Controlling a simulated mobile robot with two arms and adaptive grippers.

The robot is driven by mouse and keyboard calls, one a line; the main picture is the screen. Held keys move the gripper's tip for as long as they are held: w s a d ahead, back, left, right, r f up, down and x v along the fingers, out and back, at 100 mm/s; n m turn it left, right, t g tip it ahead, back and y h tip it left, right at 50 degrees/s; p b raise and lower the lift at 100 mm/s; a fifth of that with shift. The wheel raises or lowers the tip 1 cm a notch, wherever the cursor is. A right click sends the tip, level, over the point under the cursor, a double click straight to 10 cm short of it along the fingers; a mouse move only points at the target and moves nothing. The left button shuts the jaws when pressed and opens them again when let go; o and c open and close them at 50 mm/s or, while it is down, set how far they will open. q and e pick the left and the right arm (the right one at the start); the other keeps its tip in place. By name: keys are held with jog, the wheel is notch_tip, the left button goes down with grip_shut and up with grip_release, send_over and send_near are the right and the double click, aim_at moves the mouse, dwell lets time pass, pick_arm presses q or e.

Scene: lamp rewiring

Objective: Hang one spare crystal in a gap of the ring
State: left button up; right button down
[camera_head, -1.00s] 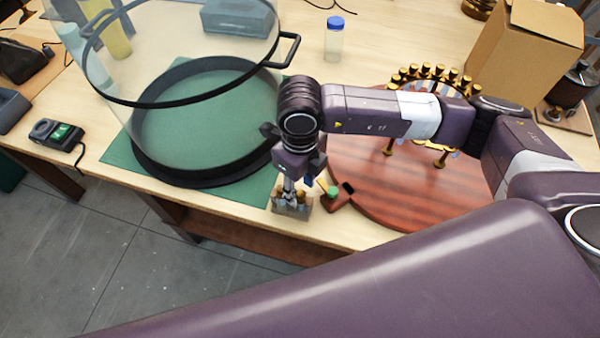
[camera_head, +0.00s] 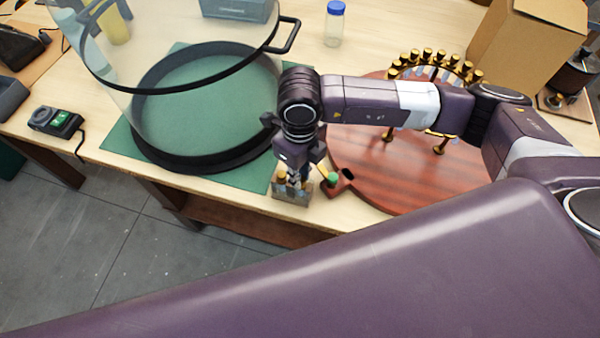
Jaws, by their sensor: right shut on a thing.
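The ring (camera_head: 474,75) stands on short brass posts on a round reddish wooden board (camera_head: 385,175), with several brass-capped crystals along its far side. My right arm covers much of its near side, so the gaps are hard to make out. A small rack (camera_head: 291,192) with brass-capped spare crystals (camera_head: 282,175) is at the table's front edge, left of the board. My right gripper (camera_head: 293,179) points down at this rack and is shut on a spare crystal, mostly hidden by the fingers. My left gripper is not in view.
A large clear cover with a black rim (camera_head: 215,165) stands on a green mat (camera_head: 120,160) at the left. A small red-brown holder with a green knob (camera_head: 333,180) is just right of the rack. A cardboard box (camera_head: 525,45) and a blue-capped bottle (camera_head: 334,25) stand farther back.

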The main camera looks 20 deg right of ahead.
notch_tip(320, 180, up, 10)
jog(key=p, duration=0.4)
jog(key=shift+p, duration=0.4)
dwell(0.3)
